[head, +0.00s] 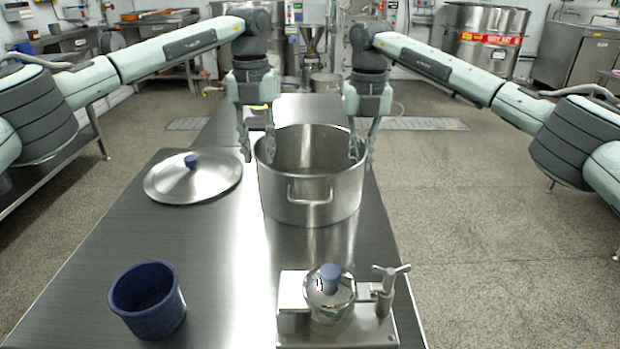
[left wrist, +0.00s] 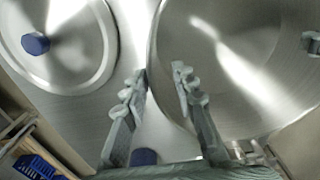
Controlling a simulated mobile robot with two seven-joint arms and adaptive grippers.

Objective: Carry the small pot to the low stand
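A steel pot (head: 310,205) stands upright and open on the steel table, with a loop handle facing me. My left gripper (head: 257,150) is at its left rim, fingers apart. In the left wrist view the pot (left wrist: 245,60) fills the right side, and the open fingers (left wrist: 160,84) are on either side of the rim area; I cannot tell if they touch it. My right gripper (head: 362,152) is at the right rim, one finger over the inside and one outside, with a gap between them. I cannot clearly identify the low stand; a narrower steel surface (head: 308,107) lies behind the pot.
A steel lid with a blue knob (head: 205,183) lies left of the pot. A blue tub (head: 148,300) stands at the near left. A steel clamp device with a blue-knobbed vessel (head: 330,295) stands at the near right. Floor (head: 480,220) to the right is clear.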

